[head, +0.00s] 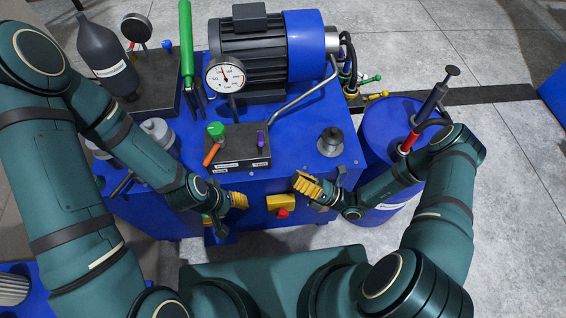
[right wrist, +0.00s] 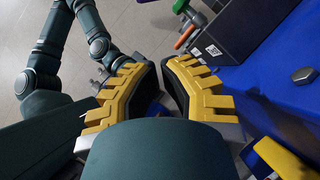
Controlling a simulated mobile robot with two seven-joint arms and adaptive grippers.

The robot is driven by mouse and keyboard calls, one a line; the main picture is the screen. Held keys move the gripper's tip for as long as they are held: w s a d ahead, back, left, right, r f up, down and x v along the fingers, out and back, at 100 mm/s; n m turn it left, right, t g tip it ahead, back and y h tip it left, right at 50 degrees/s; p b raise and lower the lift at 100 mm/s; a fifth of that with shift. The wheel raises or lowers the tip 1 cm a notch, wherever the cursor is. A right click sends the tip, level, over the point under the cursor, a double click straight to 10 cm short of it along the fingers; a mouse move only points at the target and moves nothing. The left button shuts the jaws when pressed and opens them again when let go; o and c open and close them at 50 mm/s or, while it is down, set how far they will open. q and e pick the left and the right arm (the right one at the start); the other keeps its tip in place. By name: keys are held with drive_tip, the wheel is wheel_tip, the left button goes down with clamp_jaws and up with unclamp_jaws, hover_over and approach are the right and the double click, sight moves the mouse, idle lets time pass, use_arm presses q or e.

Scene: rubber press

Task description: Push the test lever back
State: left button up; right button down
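A dark control box (head: 238,152) sits on the front of the blue machine top (head: 290,139). A tall green lever (head: 186,45) stands upright left of the motor. I cannot tell which one is the test lever. My right gripper (head: 308,186) is at the machine's front edge, right of the box, touching no lever. In the right wrist view its yellow fingers (right wrist: 161,84) are apart and empty. My left gripper (head: 237,201) is below the box; its opening is unclear.
A motor (head: 262,55) and a pressure gauge (head: 224,76) stand behind the box. A yellow box with a red button (head: 282,212) is on the machine front between my grippers. A blue drum (head: 388,132) with a hand pump stands right. A grey bottle (head: 105,52) is at back left.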

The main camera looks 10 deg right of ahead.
sight(260, 138)
use_arm(q)
drive_tip(key=shift+w+r, duration=0.1)
drive_tip(key=shift+r, duration=0.1)
use_arm(e)
drive_tip(key=w+d+r+x, duration=0.1)
drive_tip(key=x, duration=1.1)
drive_tip(key=shift+w+d+r, duration=0.25)
drive_tip(key=shift+w+r, duration=0.1)
drive_tip(key=shift+r, duration=0.1)
use_arm(q)
drive_tip(key=shift+w+r+p, duration=0.15)
drive_tip(key=shift+r+p, duration=0.4)
drive_tip(key=shift+p, duration=0.15)
use_arm(e)
drive_tip(key=shift+w+r+m+t+h, duration=0.1)
drive_tip(key=shift+r+m+t+h, duration=0.2)
drive_tip(key=shift+m, duration=0.2)
